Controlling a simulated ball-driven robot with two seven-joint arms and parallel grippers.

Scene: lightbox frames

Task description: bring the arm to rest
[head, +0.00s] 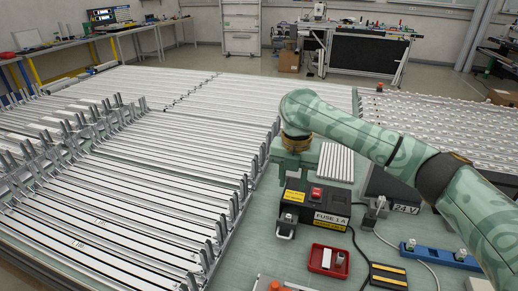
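My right arm (370,132) comes in from the right edge, wrapped in a green patterned cover with dark bands at its joints. It bends down at the wrist, and my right gripper (290,172) points down over the table beside the long frames. It is just behind the black box marked "FUSE 1 A" (322,207). Its fingertips are not clear, so I cannot tell whether it is open or holds anything. My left gripper is not in view.
Long white strips in metal racks (130,190) fill the left. A ribbed white block (336,162), a "24 V" box (388,190), a red tray (328,260), a black-and-yellow block (388,276) and a blue rail (440,255) surround the arm. Green tabletop (262,235) shows between them.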

